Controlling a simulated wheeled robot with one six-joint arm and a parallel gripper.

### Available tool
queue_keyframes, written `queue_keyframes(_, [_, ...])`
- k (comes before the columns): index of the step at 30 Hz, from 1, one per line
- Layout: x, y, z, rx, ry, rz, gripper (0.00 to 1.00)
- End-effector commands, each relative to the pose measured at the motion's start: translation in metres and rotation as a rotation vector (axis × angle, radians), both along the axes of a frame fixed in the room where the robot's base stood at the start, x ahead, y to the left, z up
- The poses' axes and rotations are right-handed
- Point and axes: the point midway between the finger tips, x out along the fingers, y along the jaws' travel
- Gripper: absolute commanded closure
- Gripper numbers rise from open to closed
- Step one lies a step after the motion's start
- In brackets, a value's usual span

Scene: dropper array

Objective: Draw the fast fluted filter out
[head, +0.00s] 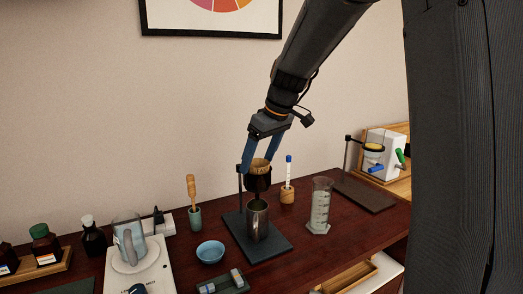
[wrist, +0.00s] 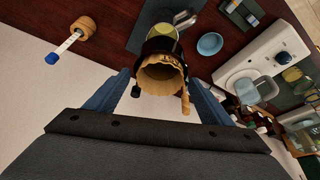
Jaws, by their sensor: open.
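The fluted filter (head: 260,166) is a tan, pleated paper cone. It sits in a dark funnel (head: 258,182) held on a stand above a metal mug (head: 257,222). In the wrist view the filter (wrist: 160,78) shows its open, ruffled mouth toward me, with the dark funnel around it. My gripper (head: 260,158) points down over the funnel with its blue fingers apart. In the wrist view the fingers of my gripper (wrist: 159,84) stand on either side of the filter. I cannot tell whether either finger touches it.
A graduated cylinder (head: 320,206) stands right of the funnel stand's dark base (head: 270,244). A thermometer-like stick in a wooden holder (head: 287,194) is close behind. A blue bowl (head: 210,252) and a white scale (head: 140,272) are left. A second stand (head: 366,194) is at the right.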

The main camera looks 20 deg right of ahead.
Motion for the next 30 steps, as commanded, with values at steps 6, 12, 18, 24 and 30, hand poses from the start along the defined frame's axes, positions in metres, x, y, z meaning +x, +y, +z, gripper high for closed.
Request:
queue_keyframes(6, [0.0002, 0.0001, -0.0009, 0.000, 0.000, 0.000, 0.25])
queue_keyframes(12, [0.0001, 0.0001, -0.0009, 0.000, 0.000, 0.000, 0.54])
queue_keyframes(18, [0.0001, -0.0001, -0.0011, -0.001, 0.001, 0.000, 0.60])
queue_keyframes(24, [-0.0001, -0.0002, -0.0007, -0.001, 0.001, 0.000, 0.60])
queue_keyframes(30, [-0.0001, 0.0000, 0.0026, -0.001, 0.001, 0.000, 0.60])
